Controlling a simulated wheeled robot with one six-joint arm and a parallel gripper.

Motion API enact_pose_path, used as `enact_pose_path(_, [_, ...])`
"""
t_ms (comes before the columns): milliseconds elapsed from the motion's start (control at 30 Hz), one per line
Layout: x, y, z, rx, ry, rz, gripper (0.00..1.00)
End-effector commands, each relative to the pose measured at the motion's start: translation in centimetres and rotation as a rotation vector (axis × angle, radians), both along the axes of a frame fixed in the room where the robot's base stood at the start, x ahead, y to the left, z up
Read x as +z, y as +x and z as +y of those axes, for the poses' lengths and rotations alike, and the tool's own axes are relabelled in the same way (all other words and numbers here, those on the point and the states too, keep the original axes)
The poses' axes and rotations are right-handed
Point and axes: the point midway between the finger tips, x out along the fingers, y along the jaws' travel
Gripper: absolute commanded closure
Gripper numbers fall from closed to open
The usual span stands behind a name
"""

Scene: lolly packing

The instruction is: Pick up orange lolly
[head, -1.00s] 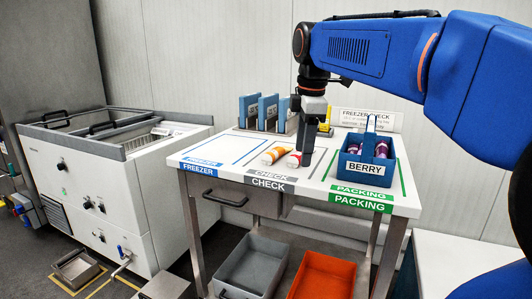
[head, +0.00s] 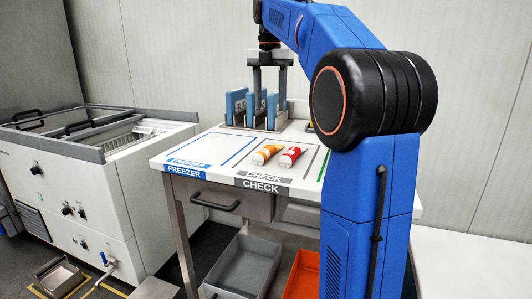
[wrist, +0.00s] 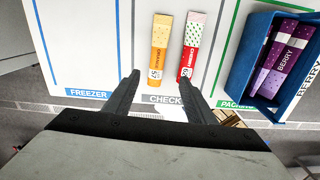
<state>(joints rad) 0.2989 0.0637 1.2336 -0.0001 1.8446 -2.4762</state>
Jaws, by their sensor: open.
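The orange lolly (head: 267,154) lies on the white table in the CHECK area. In the wrist view the orange lolly (wrist: 160,45) is a yellow-orange packet with its label end towards my gripper. A red cherry lolly (head: 290,157) lies just to its right; the cherry lolly (wrist: 192,45) also shows in the wrist view. My gripper (head: 269,88) is raised above the table, pointing down, in front of the blue holders in the head view. In the wrist view my gripper (wrist: 159,79) is open and empty, its fingers spread towards the two lollies. Neither lolly is held.
A blue caddy (wrist: 250,60) holding purple berry lollies stands right of the CHECK area; my arm hides it in the head view. Blue holders (head: 236,104) stand at the table's back. The FREEZER area (head: 215,150) is bare. A white freezer (head: 85,190) stands left.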

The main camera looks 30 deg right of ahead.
Motion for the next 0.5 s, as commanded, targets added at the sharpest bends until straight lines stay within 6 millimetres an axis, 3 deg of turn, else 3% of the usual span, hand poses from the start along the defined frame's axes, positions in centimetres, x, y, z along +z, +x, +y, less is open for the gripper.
enact_pose_path(300, [-5.8, 0.0, 0.0, -0.001, 0.001, 0.002, 0.5])
enact_pose_path(500, [-8.6, 0.0, 0.0, -0.001, 0.001, 0.001, 0.5])
